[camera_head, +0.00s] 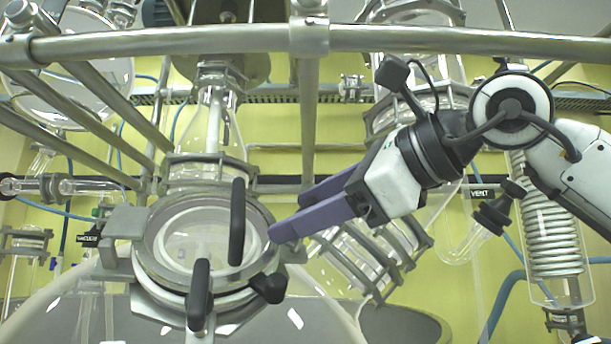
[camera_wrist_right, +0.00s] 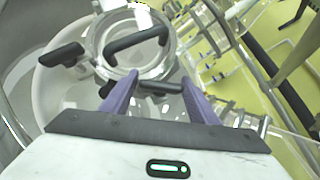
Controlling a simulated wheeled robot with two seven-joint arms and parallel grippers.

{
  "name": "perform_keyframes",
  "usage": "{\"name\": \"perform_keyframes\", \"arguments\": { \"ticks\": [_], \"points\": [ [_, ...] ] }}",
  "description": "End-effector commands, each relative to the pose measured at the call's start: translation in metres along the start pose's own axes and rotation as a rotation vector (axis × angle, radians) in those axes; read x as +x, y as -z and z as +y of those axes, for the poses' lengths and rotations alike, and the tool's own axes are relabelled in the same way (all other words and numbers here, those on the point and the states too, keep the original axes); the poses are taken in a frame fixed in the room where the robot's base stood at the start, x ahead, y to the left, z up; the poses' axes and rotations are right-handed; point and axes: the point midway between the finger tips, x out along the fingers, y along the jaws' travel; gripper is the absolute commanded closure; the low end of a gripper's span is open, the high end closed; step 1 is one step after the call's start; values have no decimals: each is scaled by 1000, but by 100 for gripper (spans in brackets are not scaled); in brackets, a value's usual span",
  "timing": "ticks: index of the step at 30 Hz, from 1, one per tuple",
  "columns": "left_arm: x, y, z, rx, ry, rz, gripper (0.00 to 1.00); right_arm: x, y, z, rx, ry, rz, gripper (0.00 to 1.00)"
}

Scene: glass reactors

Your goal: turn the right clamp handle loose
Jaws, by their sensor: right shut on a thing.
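The glass vessel's round lid (camera_head: 165,243) has a metal clamp ring around it and black bar handles. My right gripper (camera_head: 284,216) comes in from the right with its two purple fingers at the lid's right side. In the right wrist view, the right clamp handle (camera_wrist_right: 160,87), a short black bar, lies between the fingertips (camera_wrist_right: 158,83), and the fingers are shut on it. In the head view the fingers hide the gripped part. A black knob (camera_head: 267,288) shows below the fingers at the ring's lower right. My left gripper is not in view.
A metal rail (camera_head: 420,40) crosses above the arm, with a vertical post (camera_head: 309,120) behind the fingers. A black bar handle (camera_head: 237,222) stands on the lid, close left of the fingertips. Another black bar (camera_head: 198,295) is lower left. Glass piping (camera_head: 350,265) lies below the gripper.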

Motion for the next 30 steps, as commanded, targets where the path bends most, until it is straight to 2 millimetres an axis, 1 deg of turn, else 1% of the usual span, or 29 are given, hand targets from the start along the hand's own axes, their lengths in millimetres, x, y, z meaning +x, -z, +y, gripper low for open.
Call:
{"name": "perform_keyframes", "arguments": {
  "ticks": [1, 8, 18, 24, 30],
  "points": [
    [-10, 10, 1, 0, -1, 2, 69, -4, -6, -10, -29, -16, -5, 68],
    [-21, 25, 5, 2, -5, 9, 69, -3, -5, -9, -196, -151, -6, 68],
    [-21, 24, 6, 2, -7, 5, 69, -2, -4, -7, -402, -318, -6, 68],
    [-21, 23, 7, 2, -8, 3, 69, -2, -5, -8, -477, -376, -6, 68],
    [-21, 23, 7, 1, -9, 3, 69, -2, -4, -8, -516, -408, -4, 68]
  ]
}}
